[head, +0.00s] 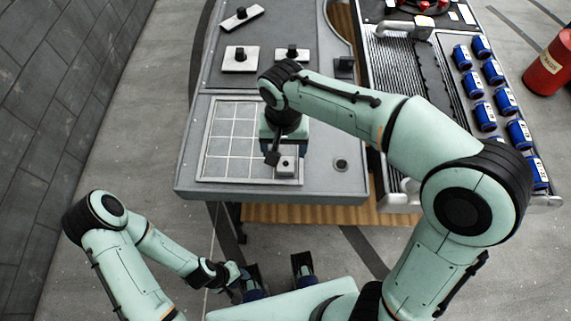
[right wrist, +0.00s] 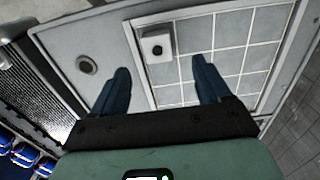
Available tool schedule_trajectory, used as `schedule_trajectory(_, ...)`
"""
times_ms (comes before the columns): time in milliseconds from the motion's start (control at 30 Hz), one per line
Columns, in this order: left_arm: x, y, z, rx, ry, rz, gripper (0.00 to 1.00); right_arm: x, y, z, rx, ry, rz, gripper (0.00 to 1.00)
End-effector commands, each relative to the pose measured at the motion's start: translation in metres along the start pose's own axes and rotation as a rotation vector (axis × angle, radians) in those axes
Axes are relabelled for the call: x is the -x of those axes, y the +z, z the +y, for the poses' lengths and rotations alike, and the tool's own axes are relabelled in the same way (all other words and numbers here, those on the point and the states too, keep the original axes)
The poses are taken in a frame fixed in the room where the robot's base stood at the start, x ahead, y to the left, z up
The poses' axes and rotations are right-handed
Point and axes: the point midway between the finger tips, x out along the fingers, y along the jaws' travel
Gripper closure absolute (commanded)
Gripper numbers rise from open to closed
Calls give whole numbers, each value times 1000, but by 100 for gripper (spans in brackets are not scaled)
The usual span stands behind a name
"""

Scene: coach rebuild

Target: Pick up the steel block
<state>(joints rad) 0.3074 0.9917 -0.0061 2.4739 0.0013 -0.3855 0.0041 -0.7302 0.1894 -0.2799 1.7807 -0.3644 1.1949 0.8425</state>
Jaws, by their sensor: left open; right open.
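The steel block (head: 286,167) is a small pale grey cube with a dark round spot on top. It sits at the near right corner of the gridded panel (head: 204,176) on the grey bench. My right gripper (head: 284,152) is open just behind and above the block and partly hides the panel. In the right wrist view the block (right wrist: 157,44) lies beyond the two blue fingertips (right wrist: 160,65), between their lines, with no visible contact. My left gripper (head: 277,268) is low, in front of the bench's near edge, open and empty.
Several pale plates with black knobs (head: 240,59) lie on the far part of the bench (head: 330,187). A round dark hole (head: 341,165) is right of the block. To the right stands a ribbed unit with blue cans (head: 485,116), then a red drum (head: 551,64).

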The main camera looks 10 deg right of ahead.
Motion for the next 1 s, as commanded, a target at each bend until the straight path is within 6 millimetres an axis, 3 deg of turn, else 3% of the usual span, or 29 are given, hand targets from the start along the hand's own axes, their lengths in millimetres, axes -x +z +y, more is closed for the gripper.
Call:
schedule_trajectory(267,-4,0,-1,0,0,-1,57,-24,1,1,0,1,-1,23)
schedule_trajectory(533,-10,0,-4,1,-1,-2,57,-63,3,5,1,1,-1,23)
schedule_trajectory(867,-10,0,-4,1,-1,-2,57,-69,2,4,0,-1,1,23)
schedule_trajectory(1000,-10,0,-4,1,-1,-2,57,-69,2,4,0,-1,1,69)
